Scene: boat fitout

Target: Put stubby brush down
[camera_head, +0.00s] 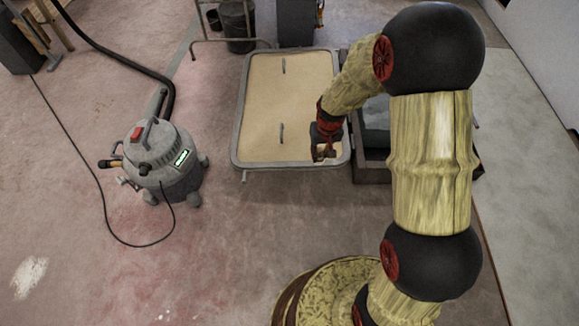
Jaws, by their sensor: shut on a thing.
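My gripper (324,150) is over the near right corner of a low table (262,105) with a tan top and a raised grey rim. It points down and is shut on the stubby brush. The brush is mostly hidden by the fingers and too small to make out clearly. I cannot tell whether it touches the table top. The tan top is bare apart from two short dark pieces, one near the middle front (282,133) and one at the back (284,65).
A dark open box (372,172) with grey contents stands right of the table, partly behind my arm. A grey vacuum cleaner (165,160) with a black hose and trailing cable stands on the left. Dark buckets (238,25) stand behind. Open floor lies in front.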

